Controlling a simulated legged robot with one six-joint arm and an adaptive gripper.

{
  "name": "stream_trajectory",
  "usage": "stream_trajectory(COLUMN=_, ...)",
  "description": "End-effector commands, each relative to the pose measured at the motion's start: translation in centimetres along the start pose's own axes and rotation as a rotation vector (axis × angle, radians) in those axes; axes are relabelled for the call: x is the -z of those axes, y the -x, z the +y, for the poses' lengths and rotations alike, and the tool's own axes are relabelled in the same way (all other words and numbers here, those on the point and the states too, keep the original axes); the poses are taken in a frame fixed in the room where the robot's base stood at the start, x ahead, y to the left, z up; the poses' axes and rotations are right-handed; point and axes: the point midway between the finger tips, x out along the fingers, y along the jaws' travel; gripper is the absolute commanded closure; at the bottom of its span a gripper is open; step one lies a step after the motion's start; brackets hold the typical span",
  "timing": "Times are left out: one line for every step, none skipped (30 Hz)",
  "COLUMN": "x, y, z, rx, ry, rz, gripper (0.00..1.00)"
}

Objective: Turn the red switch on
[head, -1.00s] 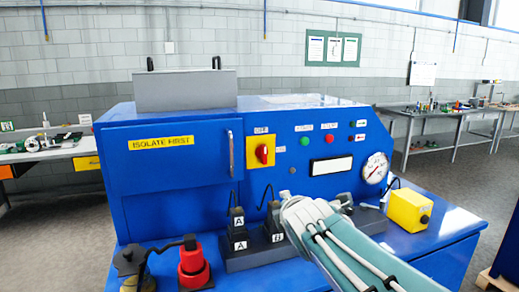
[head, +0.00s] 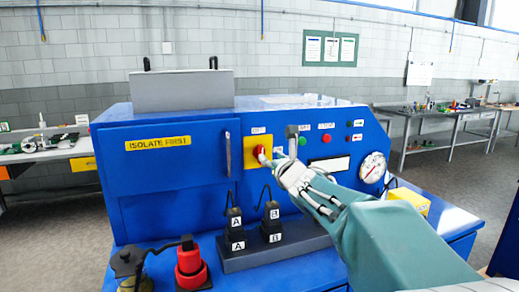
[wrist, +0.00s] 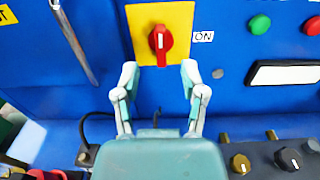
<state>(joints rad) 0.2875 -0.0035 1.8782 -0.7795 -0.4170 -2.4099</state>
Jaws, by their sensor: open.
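The red switch (wrist: 160,42) is a rotary knob on a yellow plate (wrist: 180,17) on the blue machine's front. In the wrist view its white mark stands about upright, and an ON label (wrist: 203,36) sits to its right. In the head view the switch (head: 261,152) is partly hidden by a finger. My gripper (wrist: 160,72) is open and empty, its fingertips spread on either side just below the knob in the wrist view. In the head view my gripper (head: 277,143) is at the yellow plate's right side. I cannot tell whether it touches the knob.
A vertical door handle (head: 228,155) is left of the switch. Green (wrist: 260,24) and red (wrist: 312,26) buttons and a display (wrist: 285,73) are to the right. Black plugs marked A and B (head: 271,225) stand on the ledge below, with a red connector (head: 190,265) at left.

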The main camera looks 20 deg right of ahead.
Motion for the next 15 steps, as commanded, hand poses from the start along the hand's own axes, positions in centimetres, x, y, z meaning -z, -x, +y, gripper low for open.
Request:
stream_trajectory(x=0.1, y=-1.0, z=0.1, rx=-0.001, ry=-0.002, rz=0.002, gripper=0.46)
stream_trajectory(x=0.1, y=-1.6, z=0.1, rx=-0.001, ry=-0.002, rz=0.002, gripper=0.46)
stream_trajectory(x=0.1, y=-2.3, z=0.1, rx=-0.001, ry=-0.002, rz=0.002, gripper=0.46)
stream_trajectory(x=0.2, y=-2.8, z=0.1, rx=-0.001, ry=-0.002, rz=0.003, gripper=0.46)
stream_trajectory(x=0.2, y=-3.3, z=0.1, rx=-0.001, ry=-0.002, rz=0.003, gripper=0.46)
stream_trajectory(x=0.2, y=-4.0, z=0.1, rx=-0.001, ry=-0.002, rz=0.003, gripper=0.46)
stream_trajectory(x=0.1, y=-4.5, z=0.1, rx=-0.001, ry=-0.002, rz=0.002, gripper=0.46)
stream_trajectory(x=0.1, y=-5.0, z=0.0, rx=-0.001, ry=-0.002, rz=0.002, gripper=0.46)
stream_trajectory(x=0.2, y=-5.7, z=0.1, rx=-0.001, ry=-0.002, rz=0.003, gripper=0.46)
stream_trajectory(x=0.1, y=-6.2, z=0.1, rx=-0.001, ry=-0.002, rz=0.003, gripper=0.46)
stream_trajectory(x=0.2, y=-6.6, z=0.1, rx=-0.001, ry=-0.003, rz=0.004, gripper=0.46)
stream_trajectory(x=0.1, y=-7.1, z=0.1, rx=-0.001, ry=-0.003, rz=0.002, gripper=0.46)
stream_trajectory(x=0.1, y=-7.4, z=0.1, rx=-0.001, ry=-0.003, rz=0.003, gripper=0.46)
stream_trajectory(x=0.1, y=-7.7, z=0.1, rx=-0.001, ry=-0.004, rz=0.003, gripper=0.46)
stream_trajectory(x=0.1, y=-8.0, z=0.1, rx=-0.001, ry=-0.004, rz=0.002, gripper=0.46)
